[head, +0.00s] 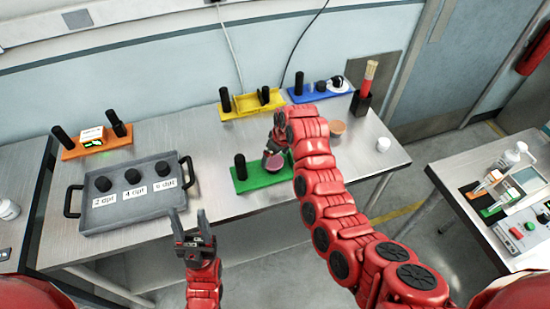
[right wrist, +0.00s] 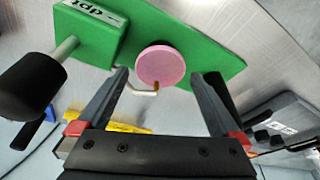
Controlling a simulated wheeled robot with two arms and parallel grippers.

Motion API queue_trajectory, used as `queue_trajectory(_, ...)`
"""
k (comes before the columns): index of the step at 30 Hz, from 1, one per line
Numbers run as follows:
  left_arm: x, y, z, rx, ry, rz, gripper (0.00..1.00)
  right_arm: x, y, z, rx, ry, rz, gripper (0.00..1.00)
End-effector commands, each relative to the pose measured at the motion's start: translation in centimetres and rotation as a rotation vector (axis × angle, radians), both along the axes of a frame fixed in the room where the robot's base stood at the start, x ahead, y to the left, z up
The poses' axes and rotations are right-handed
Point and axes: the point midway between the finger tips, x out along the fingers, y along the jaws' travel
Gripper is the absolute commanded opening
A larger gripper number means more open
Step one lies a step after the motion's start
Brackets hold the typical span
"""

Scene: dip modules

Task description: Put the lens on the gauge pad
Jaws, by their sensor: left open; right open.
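A pink round disc (right wrist: 160,67) sits at the green module (right wrist: 200,45), whose block carries a "dpt" label. I cannot tell whether the disc is the lens or the gauge pad. A small pale hook with a yellow tip (right wrist: 148,92) shows beside it. In the head view the green module (head: 262,180) is partly hidden by my right arm. My right gripper (head: 274,152) is open over it; in the right wrist view its fingers (right wrist: 159,76) stand apart on either side of the disc. My left gripper (head: 189,218) is open and empty at the table's front edge.
A grey tray (head: 100,215) with several black-knobbed pieces and dpt labels stands left. Orange (head: 72,153), yellow (head: 232,112) and blue (head: 310,97) modules line the back. A brush holder (head: 361,105), a tan round piece (head: 337,127) and a white jar (head: 383,144) stand right.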

Motion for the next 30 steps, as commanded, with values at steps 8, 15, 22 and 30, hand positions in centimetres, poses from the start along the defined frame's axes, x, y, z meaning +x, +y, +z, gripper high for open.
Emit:
queue_trajectory(8,0.0,0.0,-2.6,0.000,0.000,0.000,0.50,-1.0,-0.8,4.5,0.003,-0.007,-0.001,1.00)
queue_trajectory(15,0.0,0.0,0.4,0.000,0.000,0.000,0.50,-1.9,-1.6,9.0,0.003,0.004,-0.002,1.00)
queue_trajectory(22,0.0,0.0,1.0,0.000,0.000,0.000,0.50,-2.2,-1.9,10.3,0.002,0.001,0.000,1.00)
queue_trajectory(30,0.0,0.0,1.0,0.000,0.000,0.000,0.50,-1.8,-1.9,10.1,0.008,-0.019,-0.012,1.00)
